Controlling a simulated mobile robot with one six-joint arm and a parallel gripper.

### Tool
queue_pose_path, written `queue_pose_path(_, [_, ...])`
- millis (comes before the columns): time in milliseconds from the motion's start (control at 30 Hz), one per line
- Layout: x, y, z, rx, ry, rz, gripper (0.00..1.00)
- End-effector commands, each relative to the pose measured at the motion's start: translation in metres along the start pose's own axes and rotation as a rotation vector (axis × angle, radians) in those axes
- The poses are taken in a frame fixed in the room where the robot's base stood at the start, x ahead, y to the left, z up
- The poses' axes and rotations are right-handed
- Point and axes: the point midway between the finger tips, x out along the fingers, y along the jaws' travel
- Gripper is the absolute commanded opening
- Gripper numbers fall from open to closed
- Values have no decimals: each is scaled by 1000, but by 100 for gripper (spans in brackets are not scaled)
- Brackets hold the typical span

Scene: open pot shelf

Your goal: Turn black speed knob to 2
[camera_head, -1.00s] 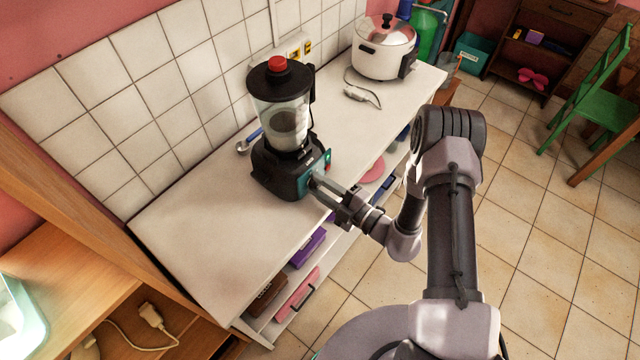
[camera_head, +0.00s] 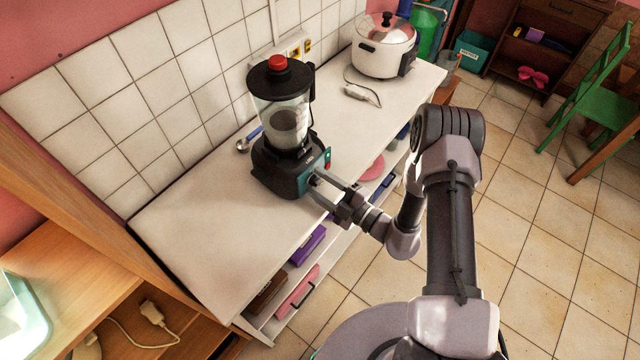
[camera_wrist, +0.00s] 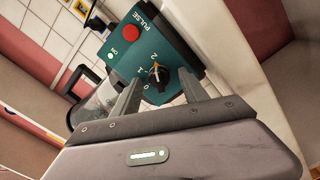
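The blender (camera_head: 283,130) stands upright on the white counter, with a red cap on top. Its teal control panel (camera_wrist: 118,52) fills much of the wrist view. The black speed knob (camera_wrist: 160,80) sits on it beside the marks 0, 1 and 2. The knob's orange pointer appears directed towards the 2. My gripper (camera_head: 319,181) is in front of the panel. In the wrist view its two fingers are spread, one on each side of the knob, with visible gaps. It holds nothing.
The red PULSE button (camera_wrist: 132,32) and a lit ON lamp are on the same panel. A white cooker (camera_head: 382,55) with a cable stands farther back on the counter (camera_head: 205,235). A spoon lies behind the blender. The counter's front left is clear.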

Motion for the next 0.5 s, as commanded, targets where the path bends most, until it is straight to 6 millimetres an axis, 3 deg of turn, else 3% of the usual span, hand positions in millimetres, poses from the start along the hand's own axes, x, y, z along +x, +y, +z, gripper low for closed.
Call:
queue_pose_path(367, [0, 1, 0, -1, 0, 1, 51])
queue_pose_path(500, [-13, 1, 1, 1, -4, 1, 51])
